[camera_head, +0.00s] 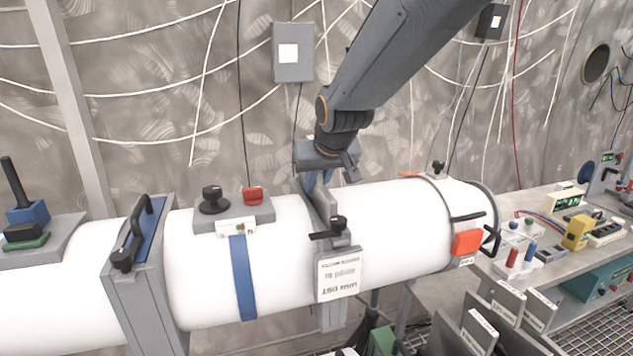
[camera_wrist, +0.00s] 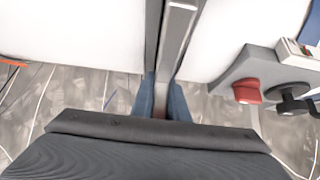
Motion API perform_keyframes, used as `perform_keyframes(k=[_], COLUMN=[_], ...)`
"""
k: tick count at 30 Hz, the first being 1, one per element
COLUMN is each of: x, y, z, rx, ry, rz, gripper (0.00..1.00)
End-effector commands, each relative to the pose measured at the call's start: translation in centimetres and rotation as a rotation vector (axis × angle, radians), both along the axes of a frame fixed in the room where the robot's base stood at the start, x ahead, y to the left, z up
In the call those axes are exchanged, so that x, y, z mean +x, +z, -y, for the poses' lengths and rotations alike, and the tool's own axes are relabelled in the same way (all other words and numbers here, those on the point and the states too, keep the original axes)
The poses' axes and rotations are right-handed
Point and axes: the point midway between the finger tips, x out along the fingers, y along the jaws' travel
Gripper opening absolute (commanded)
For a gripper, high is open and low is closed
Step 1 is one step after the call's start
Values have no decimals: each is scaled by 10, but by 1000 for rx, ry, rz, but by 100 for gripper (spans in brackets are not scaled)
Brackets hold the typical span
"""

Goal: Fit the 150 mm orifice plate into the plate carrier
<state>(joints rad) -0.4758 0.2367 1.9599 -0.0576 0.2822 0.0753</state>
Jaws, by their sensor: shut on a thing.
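The plate carrier (camera_head: 333,310) appears to be the grey band around the white pipe at mid picture, with a black lever at its front. The grey orifice plate (camera_head: 321,203) stands edge-on at the top of this band. My gripper (camera_head: 317,180) is above the pipe, pointing down, with its blue fingers shut on the plate's top. In the wrist view, a grey strip runs up from between the blue fingers (camera_wrist: 162,100). A grey plate-like piece with an upside-down white label (camera_head: 338,281) shows on the pipe's front. How deep the held plate sits is hidden.
A second grey flange (camera_head: 150,295) with a black handle stands left. A box with black and red knobs (camera_head: 228,208) sits on the pipe between. An orange block (camera_head: 467,243) is at the right. Several labelled plates (camera_head: 510,300) stand at lower right, beside a cluttered bench (camera_head: 545,268).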

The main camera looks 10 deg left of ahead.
Motion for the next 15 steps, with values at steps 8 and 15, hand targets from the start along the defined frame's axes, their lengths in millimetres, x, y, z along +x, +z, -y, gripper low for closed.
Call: perform_keyframes(k=[8, 15], x=[1, 1], y=[-2, -8], z=[0, 0], rx=[1, 1], ry=[0, 0], rz=[3, 2], gripper=[0, 0])
